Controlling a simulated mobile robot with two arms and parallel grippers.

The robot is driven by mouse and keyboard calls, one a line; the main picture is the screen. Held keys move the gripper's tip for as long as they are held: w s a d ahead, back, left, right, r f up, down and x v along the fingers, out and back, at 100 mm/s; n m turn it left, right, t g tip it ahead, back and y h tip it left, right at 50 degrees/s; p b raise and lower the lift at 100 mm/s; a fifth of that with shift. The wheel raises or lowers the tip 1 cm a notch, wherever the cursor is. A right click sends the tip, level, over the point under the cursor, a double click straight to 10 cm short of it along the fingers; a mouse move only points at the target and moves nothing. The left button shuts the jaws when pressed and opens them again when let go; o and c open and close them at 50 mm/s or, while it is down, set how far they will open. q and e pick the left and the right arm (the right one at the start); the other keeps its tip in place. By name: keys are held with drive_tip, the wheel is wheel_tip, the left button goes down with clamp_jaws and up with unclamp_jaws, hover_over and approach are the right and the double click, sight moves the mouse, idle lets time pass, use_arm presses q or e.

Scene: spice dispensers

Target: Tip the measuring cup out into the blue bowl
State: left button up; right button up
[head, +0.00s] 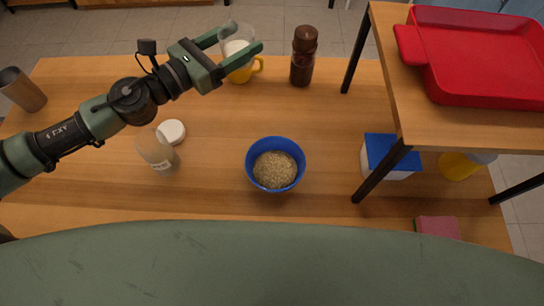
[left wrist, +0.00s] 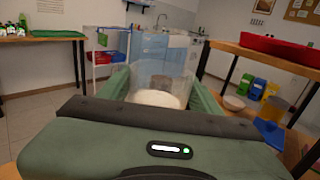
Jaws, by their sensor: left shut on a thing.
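My left gripper (head: 240,40) is shut on a clear measuring cup (head: 234,31) at the back of the table. The cup shows between the green fingers in the left wrist view (left wrist: 160,76), about upright, with white contents (left wrist: 154,98) low in it. The blue bowl (head: 249,170) stands on the table nearer to me, to the right of and in front of the gripper, apart from it. It holds a brownish, grainy heap (head: 275,169). My right gripper is not in view.
A yellow mug (head: 242,75) is beneath the gripper, with a brown bottle (head: 303,58) to its right. A clear jar (head: 154,148) and white lid (head: 172,131) stand left of the bowl. A raised shelf (head: 390,45) with a red tray (head: 485,93) is at right.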

use_arm(q)
drive_tip(key=s+d+f+m+g+h, duration=0.1)
drive_tip(key=s+f+m+g+h, duration=0.2)
drive_tip(key=s+f+m+g, duration=0.1)
drive_tip(key=shift+s+d+f+g+b, duration=0.35)
drive_tip(key=shift+s+f+g, duration=0.3)
drive_tip(key=shift+s, duration=0.5)
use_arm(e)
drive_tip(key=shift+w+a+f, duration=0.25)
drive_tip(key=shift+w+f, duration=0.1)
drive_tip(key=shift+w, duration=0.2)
use_arm(q)
drive_tip(key=shift+s+f, duration=0.1)
drive_tip(key=shift+s+d+f+m+y+p, duration=0.1)
drive_tip(key=shift+s+d+f+m+p, duration=0.3)
drive_tip(key=shift+s+m, duration=0.6)
drive_tip(key=shift+s+d+f+m+y+p, duration=0.15)
drive_tip(key=shift+s+d+m, duration=0.45)
drive_tip(key=shift+m, duration=0.65)
drive_tip(key=shift+s+d+f+m+y+p, duration=0.1)
drive_tip(key=shift+s+d+f+m, duration=0.3)
drive_tip(key=shift+s+m, duration=0.6)
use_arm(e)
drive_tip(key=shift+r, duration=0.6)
use_arm(q)
drive_tip(key=shift+d+m, duration=0.15)
drive_tip(key=shift+m, duration=0.3)
drive_tip(key=shift+s+d+f+m, duration=0.15)
drive_tip(key=shift+f+m, duration=0.3)
drive_tip(key=shift+m, duration=0.15)
